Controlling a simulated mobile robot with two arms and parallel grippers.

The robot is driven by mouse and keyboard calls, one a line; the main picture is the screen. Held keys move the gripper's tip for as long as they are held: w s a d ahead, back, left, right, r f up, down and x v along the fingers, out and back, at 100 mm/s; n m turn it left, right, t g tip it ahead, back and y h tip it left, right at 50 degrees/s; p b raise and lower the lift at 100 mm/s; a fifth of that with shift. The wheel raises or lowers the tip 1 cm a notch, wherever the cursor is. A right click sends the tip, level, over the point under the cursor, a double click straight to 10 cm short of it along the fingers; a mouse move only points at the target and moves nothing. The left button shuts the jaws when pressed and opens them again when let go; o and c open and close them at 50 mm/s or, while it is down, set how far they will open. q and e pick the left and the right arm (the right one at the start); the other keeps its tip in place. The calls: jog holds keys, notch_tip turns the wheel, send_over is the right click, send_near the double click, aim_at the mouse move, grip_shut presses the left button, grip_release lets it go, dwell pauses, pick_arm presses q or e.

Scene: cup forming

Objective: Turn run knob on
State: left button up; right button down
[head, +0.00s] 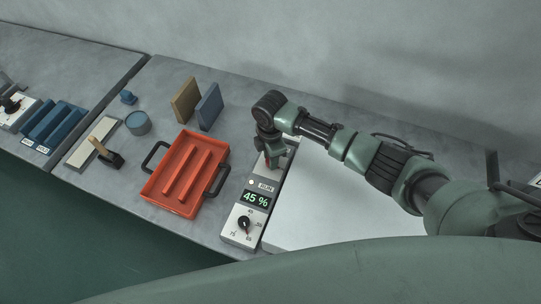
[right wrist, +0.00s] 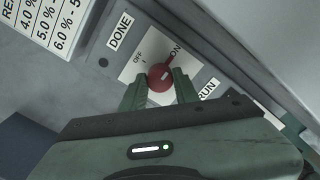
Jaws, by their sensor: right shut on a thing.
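The red run knob (right wrist: 160,77) sits on a white plate marked OFF and ON, between the DONE and RUN labels in the right wrist view. My right gripper (right wrist: 159,88) has its two green fingers on either side of the knob and is shut on it. In the head view the right gripper (head: 272,158) is over the far end of the control panel (head: 236,236), mostly hiding the knob. My left gripper is not in view.
The panel has a display (head: 257,199) reading 45 % and a black dial (head: 244,223). A red tray (head: 153,195) with black handles lies left of it. Tan (head: 186,101) and blue (head: 209,106) slabs stand behind. A white surface (head: 330,215) lies right of the panel.

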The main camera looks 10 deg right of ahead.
jog(key=shift+w+r, duration=0.15)
jog(key=c, duration=1.1)
grip_release()
jog(key=shift+o, duration=0.2)
notch_tip(320, 180, up, 6)
jog(key=shift+r+b, duration=0.25)
jog(key=shift+b, duration=0.55)
jog(key=shift+d+r, duration=0.1)
jog(key=shift+r, duration=0.5)
